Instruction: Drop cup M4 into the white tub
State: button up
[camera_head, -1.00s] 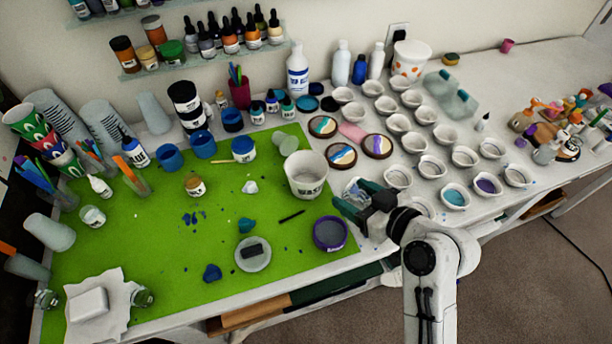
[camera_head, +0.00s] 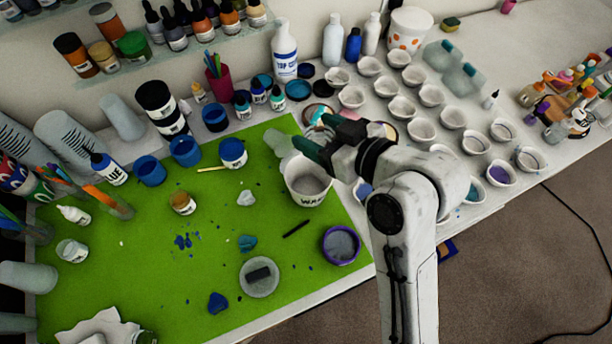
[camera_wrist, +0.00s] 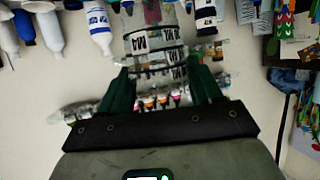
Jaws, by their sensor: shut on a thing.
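Cup M4 (camera_wrist: 152,62), clear with dark markings, is between the green fingers of my gripper (camera_wrist: 160,88) in the wrist view. My gripper is shut on it. In the head view, my gripper (camera_head: 322,138) is raised beside and partly in front of the far rim of the white tub (camera_head: 308,188).
Several small white cups (camera_head: 421,130) fill the table to the right. The middle of the green mat (camera_head: 150,255) is mostly clear.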

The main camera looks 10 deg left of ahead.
jog(key=shift+f+b, duration=1.8)
jog(key=shift+f, duration=0.8)
jog(key=o, duration=1.1)
jog(key=shift+o, duration=0.2)
jog(key=b+v, duration=0.2)
jog(key=v, duration=0.8)
jog(key=shift+s+d+r, duration=0.15)
jog(key=shift+d+r, duration=0.05)
jog(key=shift+d, duration=0.1)
